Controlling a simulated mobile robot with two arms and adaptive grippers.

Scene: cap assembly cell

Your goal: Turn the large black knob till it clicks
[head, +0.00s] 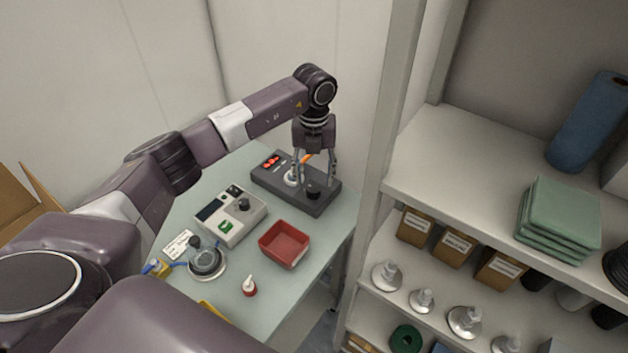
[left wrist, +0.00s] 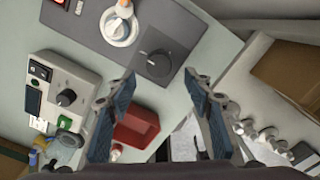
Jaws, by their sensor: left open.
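The large black knob (head: 313,191) sits on the right part of a dark grey panel box (head: 266,178) at the back of the table. In the left wrist view the knob (left wrist: 154,63) is round with a pale pointer mark. My left gripper (head: 314,180) points down above the panel with its fingers spread. In the left wrist view its fingertips (left wrist: 159,76) are apart, with the knob seen just beyond the gap between them. Nothing is held. Whether a finger touches the knob cannot be told. My right gripper is not in view.
A white fitting with an orange top (left wrist: 120,26) stands on the panel beside the knob. A light grey instrument box (head: 232,214) with a smaller black knob and a red tray (head: 284,244) are nearer on the table. A shelf unit (head: 440,172) rises on the right.

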